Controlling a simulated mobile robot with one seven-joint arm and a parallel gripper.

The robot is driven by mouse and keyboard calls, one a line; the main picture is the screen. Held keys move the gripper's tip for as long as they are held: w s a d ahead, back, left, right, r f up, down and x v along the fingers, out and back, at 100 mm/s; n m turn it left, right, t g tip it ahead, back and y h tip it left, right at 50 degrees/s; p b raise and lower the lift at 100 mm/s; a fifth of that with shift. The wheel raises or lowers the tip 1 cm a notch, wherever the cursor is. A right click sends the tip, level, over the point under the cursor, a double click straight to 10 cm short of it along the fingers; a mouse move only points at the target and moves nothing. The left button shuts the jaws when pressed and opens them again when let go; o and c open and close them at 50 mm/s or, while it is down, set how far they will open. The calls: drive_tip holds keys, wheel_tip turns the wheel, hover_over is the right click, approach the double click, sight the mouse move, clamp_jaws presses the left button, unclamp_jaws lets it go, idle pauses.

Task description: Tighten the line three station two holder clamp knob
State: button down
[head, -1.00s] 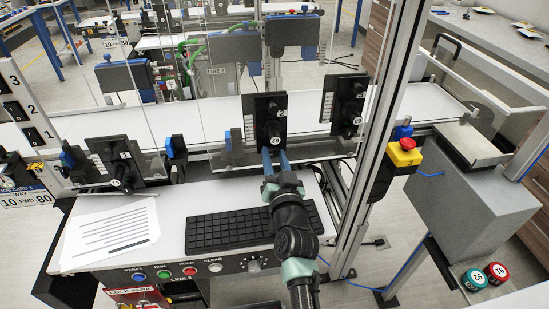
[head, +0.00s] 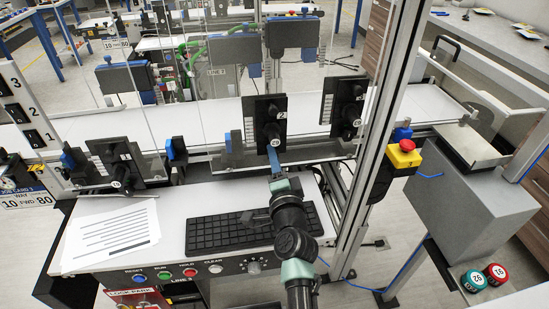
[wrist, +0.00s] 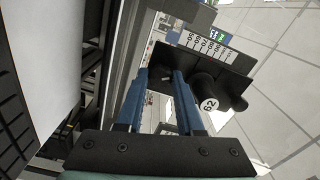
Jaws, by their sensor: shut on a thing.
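The station two holder (head: 266,104) is a black upright plate marked 2, standing at the conveyor's near edge. A black round numbered knob (head: 271,132) sticks out from its face. My gripper (head: 271,151) reaches up to the plate just below that knob. In the wrist view, the two blue fingers of my gripper (wrist: 160,76) are shut on a small clamp knob (wrist: 166,78) at the plate. The larger numbered knob (wrist: 206,92) is just right of the right finger. The clamp knob is hidden by the fingers in the head view.
Similar holders stand left (head: 118,165) and right (head: 346,107). A keyboard (head: 225,232) and paper (head: 110,235) lie on the console below my arm. A metal post (head: 385,140) with a red stop button (head: 407,146) rises on the right. Clear panels stand near the holders.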

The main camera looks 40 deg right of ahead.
drive_tip(key=m, duration=0.5)
drive_tip(key=shift+m+p, duration=0.4)
idle(0.4)
drive_tip(key=c, duration=0.5)
unclamp_jaws()
drive_tip(key=shift+c, duration=0.2)
drive_tip(key=p+v, duration=0.3)
drive_tip(key=v, duration=1)
